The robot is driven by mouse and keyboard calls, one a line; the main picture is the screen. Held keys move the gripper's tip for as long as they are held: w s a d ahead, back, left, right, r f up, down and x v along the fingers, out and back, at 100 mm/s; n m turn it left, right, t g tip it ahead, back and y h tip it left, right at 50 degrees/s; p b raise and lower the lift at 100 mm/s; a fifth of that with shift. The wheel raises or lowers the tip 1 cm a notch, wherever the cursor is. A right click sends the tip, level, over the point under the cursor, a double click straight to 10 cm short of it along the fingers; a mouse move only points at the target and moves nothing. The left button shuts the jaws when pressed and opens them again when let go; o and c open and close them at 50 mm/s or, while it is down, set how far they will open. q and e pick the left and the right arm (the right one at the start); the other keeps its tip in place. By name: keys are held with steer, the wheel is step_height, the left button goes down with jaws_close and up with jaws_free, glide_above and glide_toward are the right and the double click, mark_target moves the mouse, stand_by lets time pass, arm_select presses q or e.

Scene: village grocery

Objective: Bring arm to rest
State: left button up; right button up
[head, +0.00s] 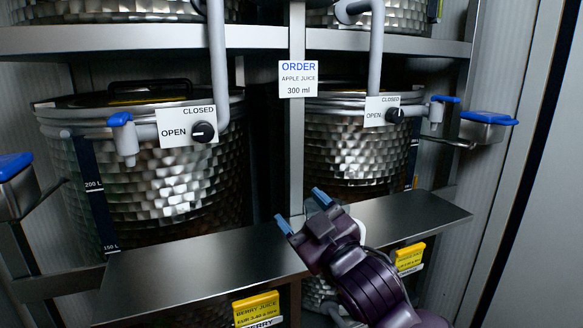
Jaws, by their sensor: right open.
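My right gripper (303,211) is in the head view, on a dark purple arm that comes in from the lower right. Its two blue-tipped fingers are apart, with nothing between them. It is in front of the metal shelf ledge (200,262), near the grey post between two hammered metal tanks. I cannot tell whether it touches the ledge. My left gripper is not in view.
The left tank (165,190) and right tank (350,150) have blue-handled taps and OPEN/CLOSED dials. An order sign (298,79) reads apple juice, 300 ml. Yellow labels (256,308) hang below the ledge. Blue-lidded boxes (487,125) stick out at the sides.

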steer(key=s+d+f+m+h, duration=0.2)
steer(key=d+f+m+h, duration=0.2)
steer(key=d+f, duration=0.6)
steer(key=s+d+f+m+h, duration=0.1)
steer(key=d+f+m+h, duration=0.4)
steer(key=f, duration=0.9)
steer(key=s+d+f+g+h, duration=0.1)
steer(key=s+d+f+g, duration=0.1)
steer(key=s+f, duration=0.4)
steer(key=s+d+f+m+g, duration=0.1)
steer(key=s+d+f+g, duration=0.1)
steer(key=s+d+f, duration=0.3)
steer(key=s+d+f+m+g+h, duration=0.1)
steer(key=s+d+f+g, duration=0.1)
steer(key=s+f, duration=0.6)
steer(key=shift+s+d+f+h, duration=0.3)
steer(key=shift+s+d, duration=0.4)
steer(key=shift+d, duration=0.2)
